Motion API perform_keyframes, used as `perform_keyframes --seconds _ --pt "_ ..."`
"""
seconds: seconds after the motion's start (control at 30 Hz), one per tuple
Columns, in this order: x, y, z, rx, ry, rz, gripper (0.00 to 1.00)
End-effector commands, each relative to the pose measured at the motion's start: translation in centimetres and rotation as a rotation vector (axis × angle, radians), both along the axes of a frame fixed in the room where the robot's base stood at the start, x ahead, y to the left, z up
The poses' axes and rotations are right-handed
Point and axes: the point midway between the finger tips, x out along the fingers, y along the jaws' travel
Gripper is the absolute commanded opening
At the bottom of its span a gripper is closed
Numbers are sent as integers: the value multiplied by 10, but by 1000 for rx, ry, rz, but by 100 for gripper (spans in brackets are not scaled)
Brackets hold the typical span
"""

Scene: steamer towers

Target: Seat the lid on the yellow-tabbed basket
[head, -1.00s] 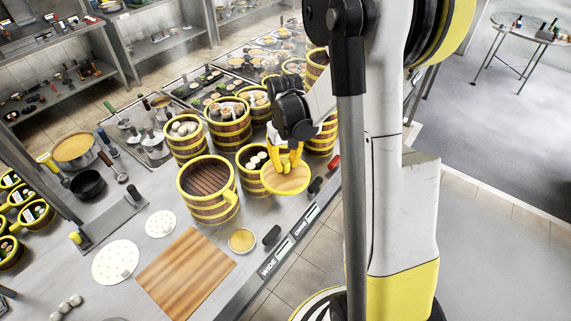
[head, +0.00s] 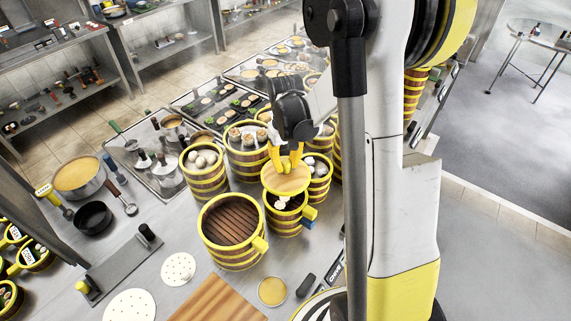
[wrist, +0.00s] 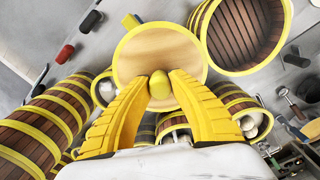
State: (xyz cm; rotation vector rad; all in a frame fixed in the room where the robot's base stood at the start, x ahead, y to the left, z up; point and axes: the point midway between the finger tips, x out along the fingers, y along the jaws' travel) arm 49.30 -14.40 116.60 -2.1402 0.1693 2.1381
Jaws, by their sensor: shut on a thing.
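My gripper (head: 288,164) is shut on the knob of a round, yellow-rimmed wooden lid (head: 284,181). The wrist view shows both fingers (wrist: 158,82) around the knob, with the lid (wrist: 140,50) roughly level. The lid is above the back part of a smaller basket (head: 284,224) and hides some of its opening. Pale buns show inside. That basket's tab (head: 308,223) looks blue with a yellow top edge.
Filled baskets stand close behind: one with buns (head: 206,183), one with dumplings (head: 247,163) and another (head: 319,187) at the right. A wooden board (head: 217,301), a small round dish (head: 272,291) and perforated white discs (head: 179,268) lie in front.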

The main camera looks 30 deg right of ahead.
Motion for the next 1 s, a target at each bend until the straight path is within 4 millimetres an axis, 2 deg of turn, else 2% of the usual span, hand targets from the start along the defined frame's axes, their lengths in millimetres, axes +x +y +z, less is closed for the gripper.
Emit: perform_keyframes --seconds 0.17,0.7,1.0 --pt "0 0 -2 0 -1 0 0" --pt "0 0 -48 0 -1 0 0" --pt "0 0 -50 0 -1 0 0"
